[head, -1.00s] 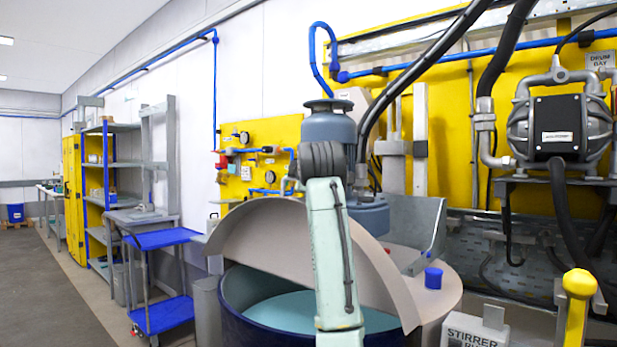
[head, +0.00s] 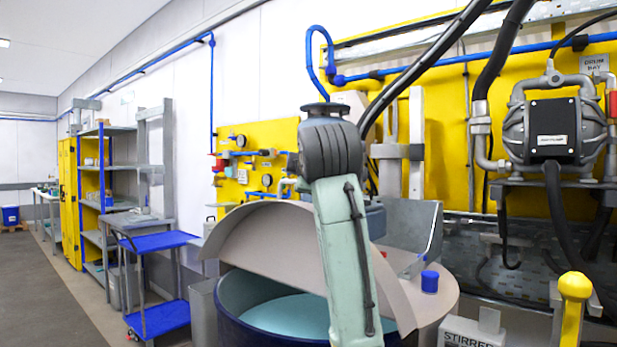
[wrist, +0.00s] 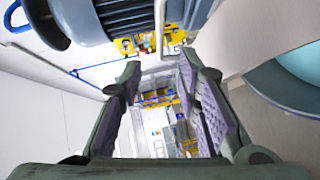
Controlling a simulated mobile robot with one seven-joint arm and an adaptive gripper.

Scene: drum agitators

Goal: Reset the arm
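My arm rises in the middle of the head view, in front of the drum (head: 232,312); my gripper is not visible there. In the wrist view my gripper (wrist: 160,75) is open, its two padded fingers apart with nothing between them. A raised grey curved lid (head: 262,235) stands over the drum, which holds teal liquid (head: 300,316). The grey-blue motor of the agitator (wrist: 120,20) is close above the left finger in the wrist view. The drum also shows at the right of the wrist view (wrist: 290,85).
A blue cart (head: 160,240) and shelving (head: 125,165) stand at the left. The diaphragm pump (head: 553,128) hangs on the yellow wall panel at the right. A yellow-knobbed lever (head: 574,287) and the stirrer box (head: 470,333) are at lower right.

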